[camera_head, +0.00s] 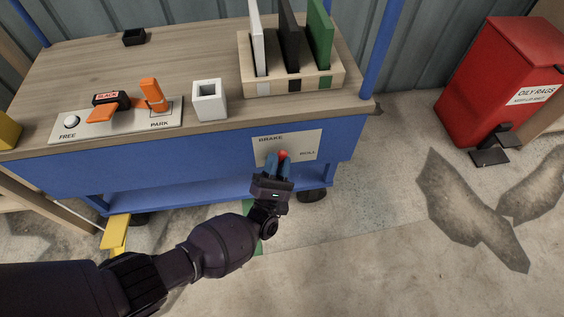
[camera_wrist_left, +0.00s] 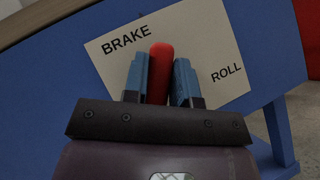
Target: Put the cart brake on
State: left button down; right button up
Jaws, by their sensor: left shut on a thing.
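The blue cart (camera_head: 200,158) has a cream plate (camera_head: 307,146) on its front side, marked BRAKE at the left and ROLL at the right. The plate also shows in the left wrist view (camera_wrist_left: 207,45). My left gripper (camera_head: 282,162) is at the plate, with its blue fingers on either side of a red brake lever (camera_wrist_left: 160,70). It is shut on the lever. The lever's tip stands between the words, nearer to BRAKE in the wrist view. The lever's lower end is hidden by my gripper. My right gripper is not in view.
The wooden cart top holds a FREE/PARK panel (camera_head: 60,131) with orange parts, a white square holder (camera_head: 209,100) and a wooden rack (camera_head: 247,74) with upright boards. A red oily rags bin (camera_head: 483,80) stands at the right. Floor in front is mostly clear.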

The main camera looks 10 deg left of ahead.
pick_arm(q)
jog(key=shift+s+a+r+n+t+y, duration=0.1)
jog(key=shift+a+n+y, duration=0.2)
jog(key=shift+n+y, duration=1.95)
jog(key=shift+s+a+r+n+t+y, duration=0.1)
jog(key=shift+a+n+y, duration=0.2)
jog(key=shift+n+y, duration=1.95)
jog(key=shift+s+a+n+t+y, duration=0.1)
jog(key=shift+a+n+y, duration=0.2)
jog(key=shift+n+y, duration=1.95)
jog(key=shift+n, duration=0.45)
jog(key=c, duration=0.9)
grip_release()
jog(key=shift+r, duration=0.25)
notch_tip(320, 180, up, 20)
jog(key=p, duration=0.8)
jog(key=shift+f, duration=0.2)
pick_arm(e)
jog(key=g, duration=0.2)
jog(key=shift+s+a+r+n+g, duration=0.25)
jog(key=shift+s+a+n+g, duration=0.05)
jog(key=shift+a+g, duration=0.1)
